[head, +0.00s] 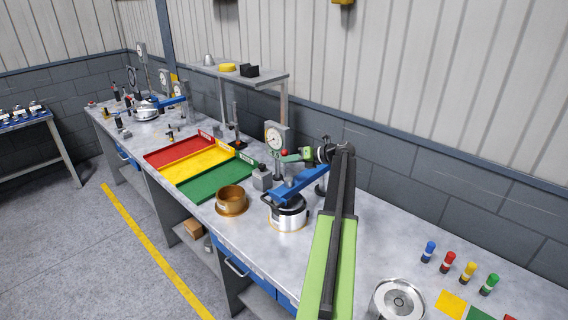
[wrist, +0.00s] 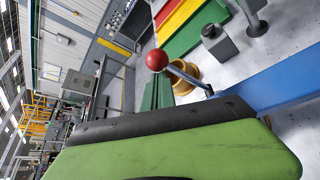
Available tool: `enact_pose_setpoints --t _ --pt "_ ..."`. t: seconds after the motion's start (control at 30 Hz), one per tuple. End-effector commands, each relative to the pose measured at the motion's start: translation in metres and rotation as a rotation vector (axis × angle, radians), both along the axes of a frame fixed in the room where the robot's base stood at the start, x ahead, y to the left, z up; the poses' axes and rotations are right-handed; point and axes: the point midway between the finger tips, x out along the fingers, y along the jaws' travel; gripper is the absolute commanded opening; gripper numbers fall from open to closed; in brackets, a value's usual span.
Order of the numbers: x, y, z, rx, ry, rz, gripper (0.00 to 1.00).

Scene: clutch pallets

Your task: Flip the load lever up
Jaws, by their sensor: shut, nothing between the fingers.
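The load lever ends in a red ball knob (head: 284,153), beside the dial gauge and above the blue press arm (head: 303,183). In the wrist view the red knob (wrist: 157,60) sits on a thin metal rod (wrist: 188,78) that runs to a pivot near the blue arm (wrist: 285,88). My gripper (head: 292,157) reaches in from the right, close to the knob. Its green tip (wrist: 158,92) shows just beside the knob in the wrist view. It is shut and holds nothing; whether it touches the knob, I cannot tell. A silver pot-like clutch unit (head: 288,215) stands under the blue arm.
A dial gauge (head: 276,138) stands behind the lever. A copper-coloured ring (head: 231,200) and a grey block (head: 262,178) are to the left, before the red, yellow and green trays (head: 215,182). A round metal plate (head: 398,299) and several coloured pegs are at right.

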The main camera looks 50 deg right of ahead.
Motion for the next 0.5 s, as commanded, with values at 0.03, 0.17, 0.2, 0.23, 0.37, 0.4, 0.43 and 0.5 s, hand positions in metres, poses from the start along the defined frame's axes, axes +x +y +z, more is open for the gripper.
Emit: enact_pose_setpoints --t 0.03,0.17,0.2,0.23,0.37,0.4,0.43,0.5 --pt "0.0000 -0.0027 0.0004 0.000 0.001 -0.001 0.00" --pt "-0.0005 -0.0059 0.0007 -0.001 0.000 0.000 0.00" --pt "-0.0005 -0.0066 0.0008 -0.002 0.001 -0.001 0.00" --pt "-0.0006 -0.0070 0.0008 -0.002 0.001 -0.001 0.00" --pt "-0.0007 -0.0083 0.0011 -0.002 0.000 -0.003 0.00" --pt "-0.0007 -0.0085 0.0012 -0.002 -0.001 -0.004 0.00" --pt "-0.0008 -0.0087 0.0012 -0.002 -0.001 -0.004 0.00" --pt "-0.0007 -0.0090 0.0014 -0.002 -0.001 -0.005 0.00"
